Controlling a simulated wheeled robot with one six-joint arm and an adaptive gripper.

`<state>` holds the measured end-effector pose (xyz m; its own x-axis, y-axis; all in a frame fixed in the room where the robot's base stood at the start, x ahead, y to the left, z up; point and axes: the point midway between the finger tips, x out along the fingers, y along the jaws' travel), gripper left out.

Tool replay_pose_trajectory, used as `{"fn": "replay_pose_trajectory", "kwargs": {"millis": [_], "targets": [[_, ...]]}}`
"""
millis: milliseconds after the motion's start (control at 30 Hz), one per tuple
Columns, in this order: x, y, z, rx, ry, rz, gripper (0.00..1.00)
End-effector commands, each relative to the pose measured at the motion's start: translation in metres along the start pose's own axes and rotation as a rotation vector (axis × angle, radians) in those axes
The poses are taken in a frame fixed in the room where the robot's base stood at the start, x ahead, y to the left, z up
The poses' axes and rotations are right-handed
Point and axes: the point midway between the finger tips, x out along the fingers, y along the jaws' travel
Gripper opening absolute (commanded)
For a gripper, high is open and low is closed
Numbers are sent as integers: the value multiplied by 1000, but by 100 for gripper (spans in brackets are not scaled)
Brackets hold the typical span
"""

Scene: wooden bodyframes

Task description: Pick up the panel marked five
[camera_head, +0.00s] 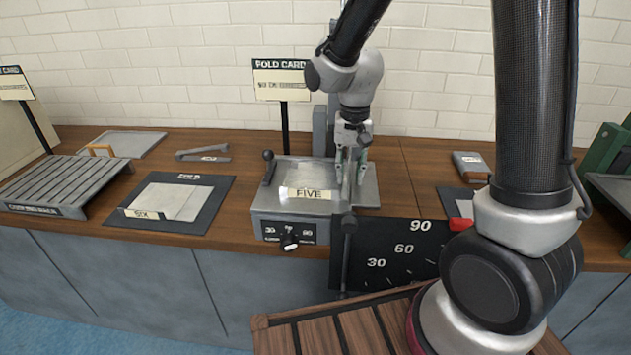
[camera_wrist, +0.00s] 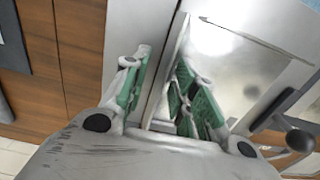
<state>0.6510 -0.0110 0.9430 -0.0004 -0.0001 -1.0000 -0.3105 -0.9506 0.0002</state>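The panel marked FIVE (camera_head: 308,177) is a pale metal sheet lying on the grey folding machine (camera_head: 268,205), its label at the front edge. It fills the upper right of the wrist view (camera_wrist: 235,65). My gripper (camera_head: 350,172) points down at the panel's right side. In the wrist view its two green-padded fingers (camera_wrist: 160,92) are apart, with a narrow pale upright edge between them, seemingly the panel's folded side. I see a gap beside the left finger; whether the right finger touches the panel I cannot tell.
A panel marked SIX (camera_head: 165,201) lies on a dark mat at left, near a slatted rack (camera_head: 62,184). A black angle board (camera_head: 390,252) stands before the machine's right side. A sign (camera_head: 281,80) rises behind.

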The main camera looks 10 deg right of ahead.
Motion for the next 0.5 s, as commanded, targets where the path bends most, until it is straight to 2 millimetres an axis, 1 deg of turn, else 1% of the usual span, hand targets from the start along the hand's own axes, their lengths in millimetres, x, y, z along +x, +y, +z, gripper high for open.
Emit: {"fn": "replay_pose_trajectory", "kwargs": {"millis": [167, 200, 333, 367, 500], "targets": [[1, 0, 0, 0, 0, 0, 28], [0, 0, 0, 0, 0, 0, 26], [0, 0, 0, -1, 0, 0, 2], [0, 0, 0, -1, 0, 0, 0], [0, 0, 0, -1, 0, 0, 0]]}}
